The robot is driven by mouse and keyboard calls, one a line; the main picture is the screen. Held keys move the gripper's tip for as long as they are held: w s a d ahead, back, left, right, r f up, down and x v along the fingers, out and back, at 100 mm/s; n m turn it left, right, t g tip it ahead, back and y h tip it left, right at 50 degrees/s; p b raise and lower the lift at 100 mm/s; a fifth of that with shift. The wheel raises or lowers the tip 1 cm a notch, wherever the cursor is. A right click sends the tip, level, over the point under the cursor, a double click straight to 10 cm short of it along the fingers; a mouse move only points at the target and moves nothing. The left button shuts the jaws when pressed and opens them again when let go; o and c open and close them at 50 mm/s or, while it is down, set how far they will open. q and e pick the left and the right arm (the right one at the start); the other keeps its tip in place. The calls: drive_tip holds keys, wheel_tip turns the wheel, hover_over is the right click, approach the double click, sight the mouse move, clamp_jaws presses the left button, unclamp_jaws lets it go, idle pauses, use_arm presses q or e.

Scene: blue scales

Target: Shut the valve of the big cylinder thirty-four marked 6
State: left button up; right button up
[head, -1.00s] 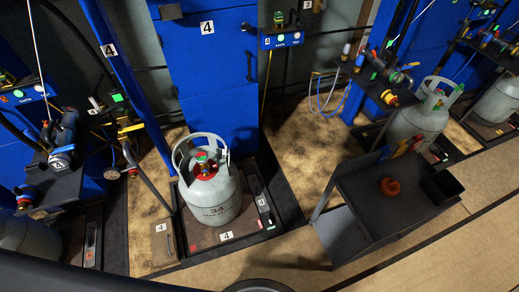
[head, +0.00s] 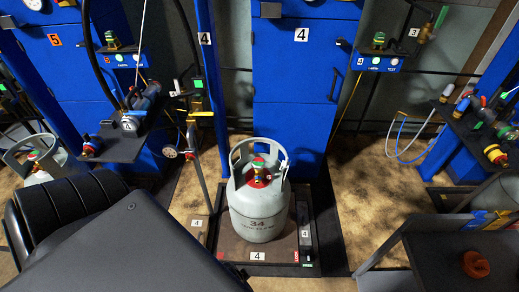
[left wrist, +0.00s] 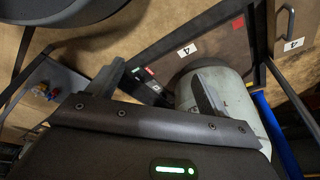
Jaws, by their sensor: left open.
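A big grey-white cylinder (head: 259,213) printed 34 stands upright on a scale platform (head: 240,250) whose labels read 4; I see no 6 on it. Its valve (head: 260,170), with red and green parts, sits on top inside the open collar. Whether the valve is open or shut cannot be told. My left arm fills the lower left of the head view, its fingertips hidden there. In the left wrist view my left gripper (left wrist: 162,88) is open and empty, one finger overlapping the view of the cylinder (left wrist: 245,112). My right gripper is not in view.
A blue cabinet (head: 302,75) marked 4 stands behind. A valve bench (head: 125,145) with a gauge is left of the cylinder. A dark cart (head: 430,262) with an orange knob (head: 475,264) stands at lower right. Bare floor (head: 365,210) lies between cylinder and right bench.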

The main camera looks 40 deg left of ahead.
use_arm(q)
drive_tip(key=w+r+t+b, duration=0.2)
drive_tip(key=w+r+b, duration=0.25)
drive_tip(key=r, duration=0.45)
use_arm(e)
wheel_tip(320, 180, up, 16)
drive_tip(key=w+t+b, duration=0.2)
drive_tip(key=b, duration=0.2)
use_arm(q)
drive_tip(key=n+t+y, duration=0.8)
drive_tip(key=n+y, duration=0.3)
drive_tip(key=y, duration=0.2)
approach(258, 162)
drive_tip(key=x, duration=0.3)
drive_tip(key=b+x, duration=0.1)
drive_tip(key=x, duration=0.2)
drive_tip(key=b+x, duration=0.1)
drive_tip(key=x, duration=0.2)
drive_tip(key=shift+w+f, duration=0.1)
drive_tip(key=shift+f, duration=0.3)
drive_tip(key=shift+w+a, duration=0.35)
drive_tip(key=shift+w, duration=0.05)
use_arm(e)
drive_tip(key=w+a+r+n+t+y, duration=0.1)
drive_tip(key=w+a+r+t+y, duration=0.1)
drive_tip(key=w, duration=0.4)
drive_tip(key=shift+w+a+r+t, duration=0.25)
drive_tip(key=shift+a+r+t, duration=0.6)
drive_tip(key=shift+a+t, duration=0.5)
